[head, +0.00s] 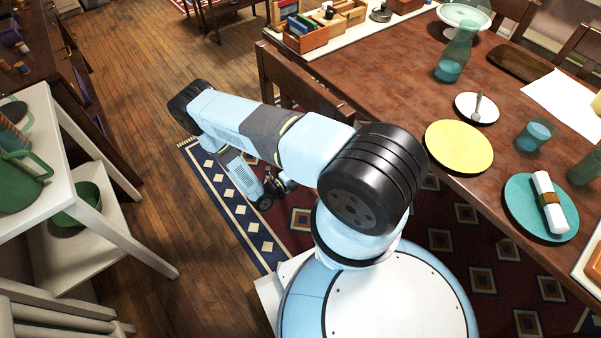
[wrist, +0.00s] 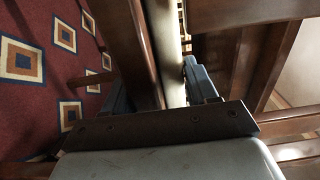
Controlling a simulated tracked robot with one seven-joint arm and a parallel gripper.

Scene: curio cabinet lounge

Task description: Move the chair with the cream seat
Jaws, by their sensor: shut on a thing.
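A brown wooden chair (head: 298,86) stands at the left side of the dining table in the head view, its back rising behind my arm. My arm hides its seat there. In the wrist view, a brown wooden chair part (wrist: 130,40) and a narrow cream strip (wrist: 169,50), likely the seat edge, run between the fingers of my gripper (wrist: 158,88). My gripper is shut on the chair, low beside it. Which exact part is pinched is hard to tell.
The dining table (head: 395,62) carries plates, glasses and a carafe (head: 455,55). A white shelf (head: 85,200) with green vessels stands at left. The patterned rug (head: 240,205) lies below my arm. Bare wooden floor (head: 140,110) is open between shelf and table.

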